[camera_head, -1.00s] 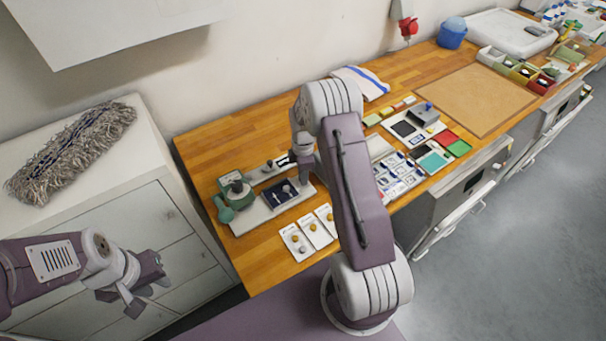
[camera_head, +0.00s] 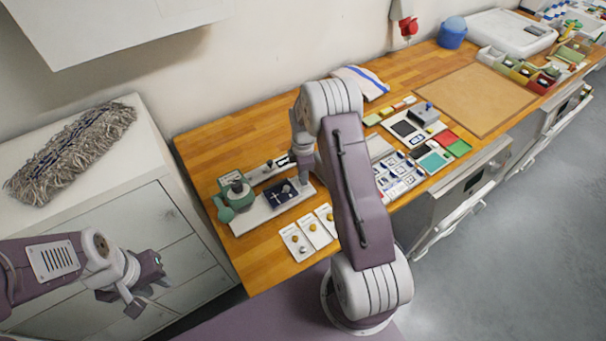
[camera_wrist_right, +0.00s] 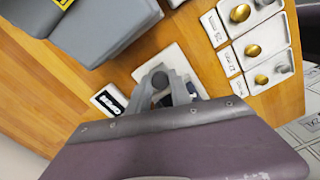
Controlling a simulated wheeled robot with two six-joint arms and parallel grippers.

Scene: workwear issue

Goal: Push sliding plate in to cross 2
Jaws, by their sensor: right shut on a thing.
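A dark blue plate (camera_head: 279,196) with white cross lines lies on a long white base (camera_head: 250,220) on the wooden bench in the head view. A small dark knob sits on the plate. My right gripper (camera_head: 304,180) reaches down at the base's right end, close to the plate. In the right wrist view, the right gripper (camera_wrist_right: 170,88) is shut on a dark round knob (camera_wrist_right: 160,79) over the white base. Most of the plate is hidden there by my gripper. My left gripper (camera_head: 143,301) hangs in front of the white drawers, away from the bench; its opening is unclear.
A green device (camera_head: 236,190) stands at the base's left end. White cards with gold and grey knobs (camera_head: 296,241) lie in front. Cards and coloured tiles (camera_head: 433,161) lie to the right. A grey mop head (camera_head: 72,150) lies on the cabinet.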

